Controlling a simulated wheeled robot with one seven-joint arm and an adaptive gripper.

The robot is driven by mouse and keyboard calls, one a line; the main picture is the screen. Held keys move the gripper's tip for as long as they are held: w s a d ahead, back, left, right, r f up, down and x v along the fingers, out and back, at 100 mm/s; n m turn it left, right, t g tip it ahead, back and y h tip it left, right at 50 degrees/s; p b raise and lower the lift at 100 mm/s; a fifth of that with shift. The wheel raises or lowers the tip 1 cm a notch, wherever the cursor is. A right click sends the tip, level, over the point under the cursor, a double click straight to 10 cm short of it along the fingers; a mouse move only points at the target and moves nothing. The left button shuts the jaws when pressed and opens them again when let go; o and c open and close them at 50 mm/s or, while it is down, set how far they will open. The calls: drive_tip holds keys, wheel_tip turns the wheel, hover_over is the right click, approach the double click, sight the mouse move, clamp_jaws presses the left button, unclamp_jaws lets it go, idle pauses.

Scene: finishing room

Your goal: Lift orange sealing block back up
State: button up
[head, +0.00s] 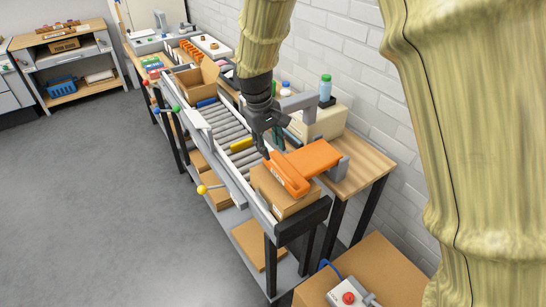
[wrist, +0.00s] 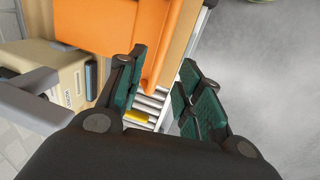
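The orange sealing block (head: 304,164) is at the near end of the roller conveyor (head: 232,132), lowered over a cardboard box (head: 281,191). It also fills the upper middle of the wrist view (wrist: 132,30). My gripper (head: 272,150) points down just beside the block, on its far left side in the head view. In the wrist view my gripper (wrist: 156,92) has its two green-padded fingers spread with a gap between them. Rollers and a yellow piece show through the gap. The block lies beside the left finger, not clearly between the fingers; I cannot tell if they touch.
A beige machine housing (head: 318,122) stands behind the conveyor by the brick wall. An open carton (head: 196,78) sits farther along the line. A red-button control box (head: 348,294) rests on a carton at the front. Grey floor is clear at left.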

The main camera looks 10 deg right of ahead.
sight(275, 163)
drive_tip(key=shift+w+d+f+p, duration=0.1)
drive_tip(key=shift+d+f+p, duration=0.15)
drive_tip(key=shift+f, duration=0.85)
drive_tip(key=shift+w+d+f+p, duration=0.1)
drive_tip(key=shift+f+p, duration=0.15)
drive_tip(key=shift+f, duration=0.9)
drive_tip(key=shift+d+f+p, duration=0.2)
drive_tip(key=shift+f+p, duration=0.05)
drive_tip(key=shift+f, duration=0.85)
drive_tip(key=shift+c, duration=0.3)
clamp_jaws()
